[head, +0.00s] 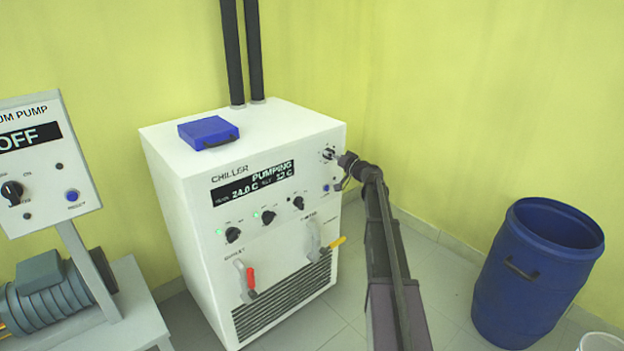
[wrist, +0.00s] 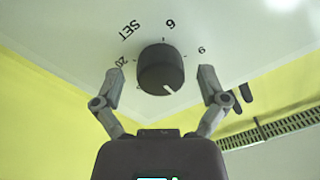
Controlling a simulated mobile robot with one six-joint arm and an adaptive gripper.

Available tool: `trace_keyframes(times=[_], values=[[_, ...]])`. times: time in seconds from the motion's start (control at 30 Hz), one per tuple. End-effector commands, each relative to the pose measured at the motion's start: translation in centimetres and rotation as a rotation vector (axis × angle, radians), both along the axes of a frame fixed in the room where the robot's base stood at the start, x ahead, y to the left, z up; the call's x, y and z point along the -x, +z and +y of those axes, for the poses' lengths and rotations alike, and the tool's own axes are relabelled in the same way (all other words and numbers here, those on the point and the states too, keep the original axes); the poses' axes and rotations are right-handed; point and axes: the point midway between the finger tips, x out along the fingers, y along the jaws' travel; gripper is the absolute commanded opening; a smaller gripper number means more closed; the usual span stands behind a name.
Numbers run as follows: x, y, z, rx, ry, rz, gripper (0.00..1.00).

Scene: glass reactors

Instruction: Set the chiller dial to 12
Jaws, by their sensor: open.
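The chiller (head: 240,220) is a white cabinet whose front display (head: 252,183) reads PUMPING, 24.0 C and a blurred set value that looks like 12 C. Its set dial is a round black knob (wrist: 160,70) under an upside-down SET label in the wrist view. The knob's white mark points to the lower right of that picture. My gripper (wrist: 160,78) is open, with one finger on each side of the knob and a visible gap at both. In the head view my gripper (head: 345,160) is at the panel's upper right corner and partly hides the dial.
Several small black knobs (head: 268,217) and a red-handled valve (head: 251,279) and yellow-handled valve (head: 336,242) are on the chiller front. A blue case (head: 208,132) lies on top. A blue drum (head: 540,270) stands right, a vacuum pump panel (head: 45,165) left.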

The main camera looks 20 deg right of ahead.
Motion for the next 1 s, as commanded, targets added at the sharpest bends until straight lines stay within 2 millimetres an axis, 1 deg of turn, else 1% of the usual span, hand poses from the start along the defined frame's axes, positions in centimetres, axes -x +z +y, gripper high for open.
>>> trace_keyframes(times=[0.27, 1.0], values=[[0.02, -0.03, 0.01, -0.096, 0.0, 0.035, 0.92], [0.05, -0.03, 0.04, -0.56, -0.001, 0.204, 0.92]])
